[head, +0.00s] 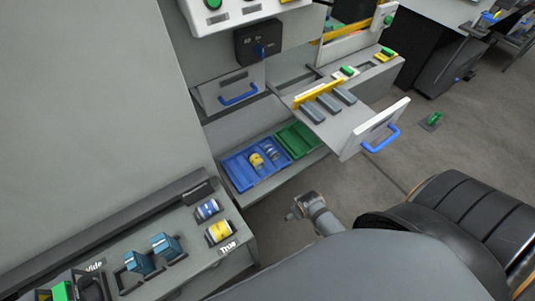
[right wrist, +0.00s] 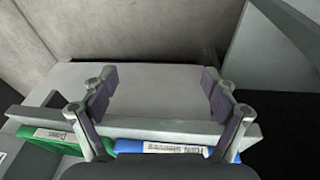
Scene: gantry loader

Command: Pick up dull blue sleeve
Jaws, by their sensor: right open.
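A dull blue sleeve (head: 271,152) lies in the blue tray (head: 237,176) in the head view, to the right of a yellow sleeve (head: 257,160). A darker blue sleeve (head: 207,209) stands on the bench at the lower left. My right gripper (right wrist: 157,78) is open and empty in the right wrist view, its fingers wide apart. The blue tray, labelled "NEW SLEEVES", shows below it (right wrist: 165,147); the sleeves inside are not visible there. In the head view an arm end (head: 305,206) is right of and below the tray, apart from it. My left gripper is not in view.
A green tray (head: 298,139) adjoins the blue one. An open drawer (head: 318,122) with a blue handle (head: 381,139) juts out above and to the right. The bench (head: 190,240) holds another yellow sleeve (head: 219,232) and light-blue parts (head: 165,245). The floor at right is mostly clear.

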